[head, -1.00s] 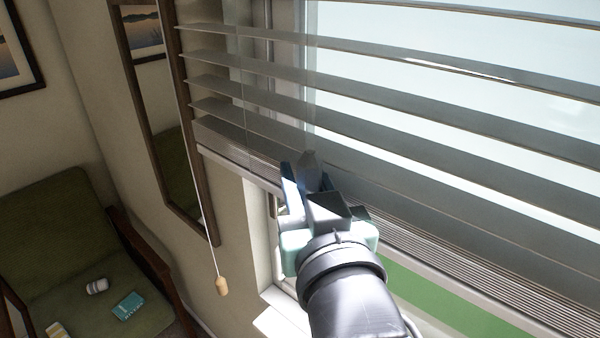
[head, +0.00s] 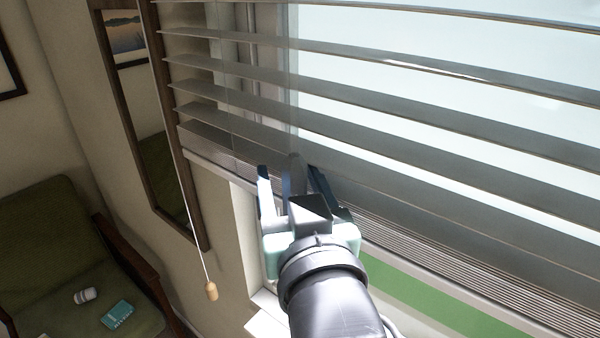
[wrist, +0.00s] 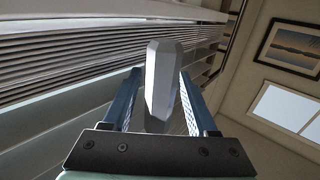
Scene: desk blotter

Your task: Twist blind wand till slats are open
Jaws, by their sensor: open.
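The blind's grey slats (head: 400,150) are tilted, with bright window showing through the gaps between the upper ones. My gripper (head: 292,180) is open at the blind's lower left part, fingers pointing up. A grey faceted bar, seemingly the blind wand's lower end (head: 294,168), stands between the fingers. In the wrist view the wand (wrist: 162,85) is between the two blue fingers, with gaps on both sides; I see no grip on it. The wand's upper part is hard to make out against the slats.
A pull cord with a wooden knob (head: 211,291) hangs left of my gripper. A framed mirror (head: 150,120) is on the wall behind it. A green armchair (head: 40,230) stands lower left, holding a teal book (head: 117,314). The blind's bottom stack (head: 450,255) lies close right of my gripper.

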